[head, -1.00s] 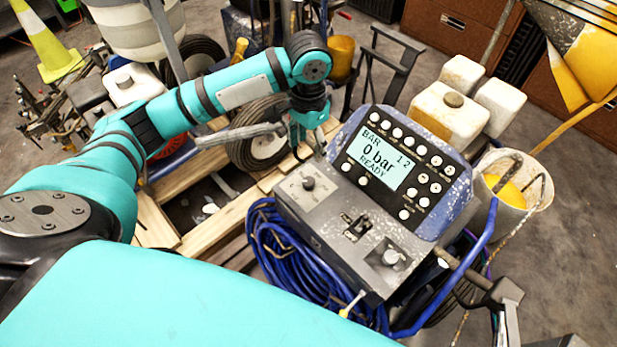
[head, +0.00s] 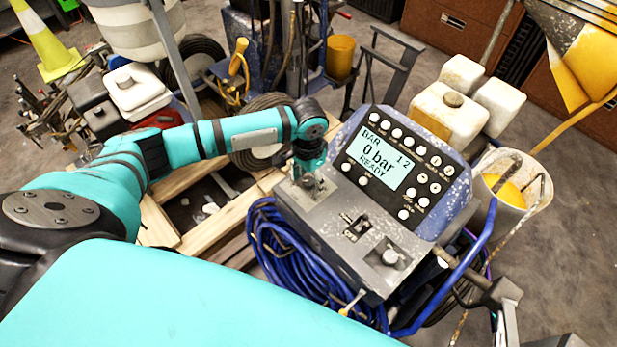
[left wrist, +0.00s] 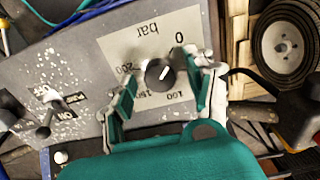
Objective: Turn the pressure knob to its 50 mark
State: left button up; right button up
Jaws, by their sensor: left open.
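The pressure knob is a small black knob (left wrist: 160,73) with a white pointer line, on the grey control box (head: 335,240). In the left wrist view its pointer slants up and right, towards the 0 on the "bar" scale (left wrist: 120,45). The 100, 150 and 200 marks show; the 50 mark is not visible, and the right-hand finger covers part of the scale. My left gripper (left wrist: 165,88) is open, with a finger on either side of the knob and gaps between. In the head view my left gripper (head: 309,180) hangs over the box's left end and mostly hides the knob.
The display (head: 382,165) reads "0 bar READY". A toggle switch (head: 358,226) and a second knob (head: 390,257) sit to the right on the box. Blue hose (head: 275,250) hangs below it. A white bucket (head: 520,190) stands at right.

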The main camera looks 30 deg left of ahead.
pick_arm(q)
grip_shut()
jog(key=shift+r+m+p, duration=0.25)
jog(key=shift+m+p, duration=0.95)
jog(key=shift+p, duration=0.2)
jog(key=m+p, duration=0.2)
jog(key=shift+m, duration=0.3)
jog(key=m+p, duration=0.1)
jog(key=m, duration=0.2)
jog(key=shift+f+m+p, duration=0.1)
jog(key=shift+m+p, duration=0.65)
jog(key=shift+m, duration=1.15)
jog(key=shift+f, duration=0.1)
grip_release()
